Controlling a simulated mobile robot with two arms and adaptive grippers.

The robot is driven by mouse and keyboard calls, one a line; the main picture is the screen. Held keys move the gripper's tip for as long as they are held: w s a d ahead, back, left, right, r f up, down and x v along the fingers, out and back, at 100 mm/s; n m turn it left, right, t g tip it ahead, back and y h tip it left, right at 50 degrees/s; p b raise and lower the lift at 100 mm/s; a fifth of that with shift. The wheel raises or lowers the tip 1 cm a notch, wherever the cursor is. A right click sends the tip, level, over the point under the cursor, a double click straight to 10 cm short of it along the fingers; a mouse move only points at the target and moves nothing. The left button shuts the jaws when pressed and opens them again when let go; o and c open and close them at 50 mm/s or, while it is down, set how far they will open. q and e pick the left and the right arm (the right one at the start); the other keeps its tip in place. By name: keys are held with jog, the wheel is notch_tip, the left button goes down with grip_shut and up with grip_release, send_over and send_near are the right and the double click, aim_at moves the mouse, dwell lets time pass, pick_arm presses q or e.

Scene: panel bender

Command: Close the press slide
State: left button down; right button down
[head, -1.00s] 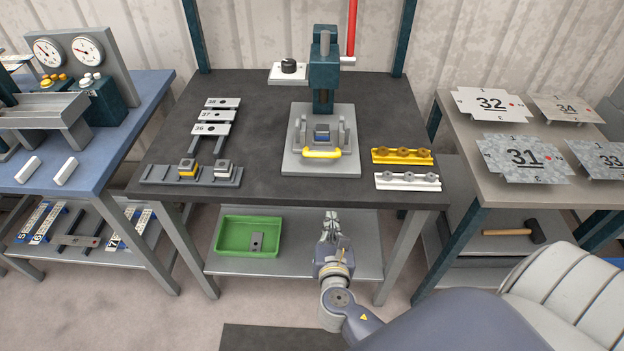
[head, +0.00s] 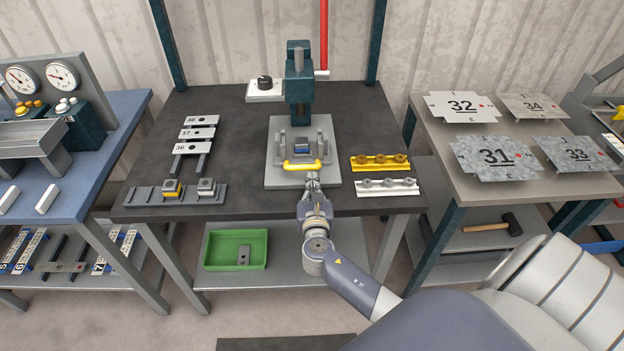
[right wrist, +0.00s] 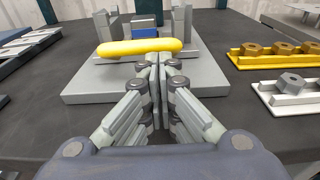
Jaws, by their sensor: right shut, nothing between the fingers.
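The press (head: 299,70) stands at the back middle of the dark table, on a grey base plate (head: 275,178). Its slide has a yellow handle bar (head: 303,165) at the front, with a small blue block (head: 302,147) behind it between grey posts. The handle also shows in the right wrist view (right wrist: 138,47). My right gripper (head: 312,178) is shut and empty, just in front of the handle. In the right wrist view its fingertips (right wrist: 158,62) are together close below the handle; I cannot tell whether they touch it. My left gripper is out of view.
A yellow rail (head: 380,162) and a white rail (head: 386,187) with knobs lie right of the press. Numbered plates (head: 195,134) and a grey fixture (head: 150,195) lie left. A green bin (head: 236,250) sits on the lower shelf. The red lever (head: 324,35) rises behind.

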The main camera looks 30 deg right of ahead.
aim_at(311, 162)
jog(key=shift+w+d+r, duration=0.1)
jog(key=shift+w+d, duration=0.1)
jog(key=shift+w, duration=0.2)
jog(key=x, duration=0.5)
jog(key=r+b+x, duration=0.1)
jog(key=x, duration=0.1)
jog(key=shift+w+d+f, duration=0.1)
jog(key=shift+w+d, duration=0.05)
jog(key=shift+w, duration=0.1)
jog(key=shift+s, duration=0.1)
